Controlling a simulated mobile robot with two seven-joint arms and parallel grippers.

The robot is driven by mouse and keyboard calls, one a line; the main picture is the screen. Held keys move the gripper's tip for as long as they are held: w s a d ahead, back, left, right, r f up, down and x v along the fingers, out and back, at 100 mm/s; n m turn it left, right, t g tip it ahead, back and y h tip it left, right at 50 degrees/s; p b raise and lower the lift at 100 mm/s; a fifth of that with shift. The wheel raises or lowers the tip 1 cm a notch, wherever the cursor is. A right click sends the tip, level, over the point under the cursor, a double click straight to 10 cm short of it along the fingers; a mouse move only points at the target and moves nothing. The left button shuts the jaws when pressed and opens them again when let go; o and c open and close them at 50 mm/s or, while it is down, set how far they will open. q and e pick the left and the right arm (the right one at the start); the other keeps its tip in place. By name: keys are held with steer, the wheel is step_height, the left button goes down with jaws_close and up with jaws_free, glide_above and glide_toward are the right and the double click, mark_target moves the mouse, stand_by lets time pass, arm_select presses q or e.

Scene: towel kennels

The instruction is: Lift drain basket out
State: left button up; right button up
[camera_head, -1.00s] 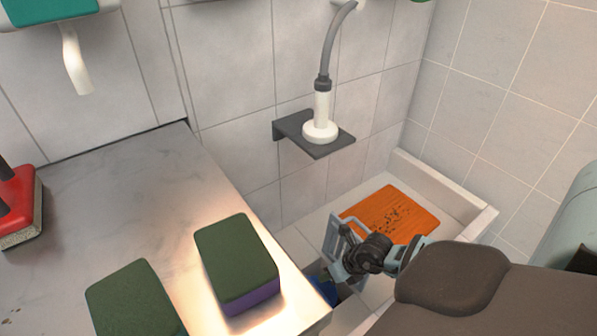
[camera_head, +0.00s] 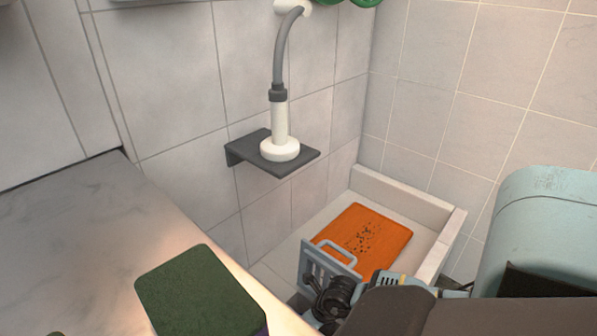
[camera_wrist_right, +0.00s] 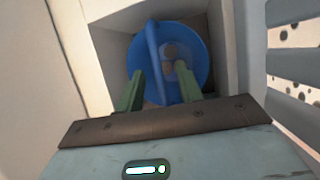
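The blue drain basket (camera_wrist_right: 198,52) sits down in a square well, seen in the right wrist view. Its thin blue handle (camera_wrist_right: 152,50) arches across it. My right gripper (camera_wrist_right: 159,70) points down into the well, its two green fingers apart, one on each side of the handle. I cannot tell whether they touch it. In the head view the basket is hidden and my right wrist is low at the trough beside the grey slatted grate. My left gripper is not in view.
The grey grate with a handle (camera_head: 322,262) stands tilted beside my right wrist. An orange perforated mat (camera_head: 366,236) lies in the pale trough (camera_head: 424,204). A shower head stands on a dark shelf (camera_head: 305,162). A green-topped sponge (camera_head: 200,295) lies on the counter (camera_head: 75,225).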

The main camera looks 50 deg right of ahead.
steer(key=shift+b+x, duration=1.45)
steer(key=shift+x, duration=1.15)
steer(key=shift+s+a, duration=0.1)
steer(key=shift+a, duration=0.05)
steer(key=shift+c, duration=0.5)
jaws_close()
